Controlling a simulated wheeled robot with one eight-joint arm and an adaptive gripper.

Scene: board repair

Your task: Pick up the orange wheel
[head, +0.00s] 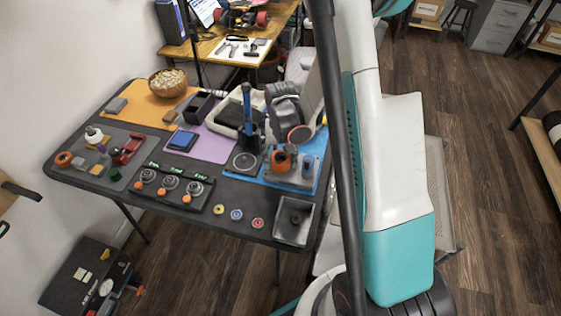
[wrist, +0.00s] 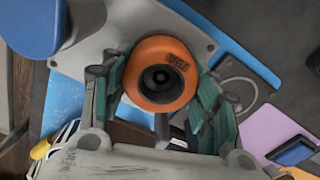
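The orange wheel (head: 281,160) stands on a grey plate (head: 296,181) over a blue mat at the right of the table. In the wrist view the wheel (wrist: 162,76) faces the camera with its dark hub showing. My gripper (wrist: 160,90) has its teal-padded fingers spread on both sides of the wheel. The left finger looks slightly apart from the rim; the right one is very close, and I cannot tell whether it touches. The wheel's underside is hidden.
A blue cylinder (wrist: 30,25) stands on the same plate beside the wheel; it also shows in the head view (head: 307,166). A grey tray (head: 294,238) is at the near right corner.

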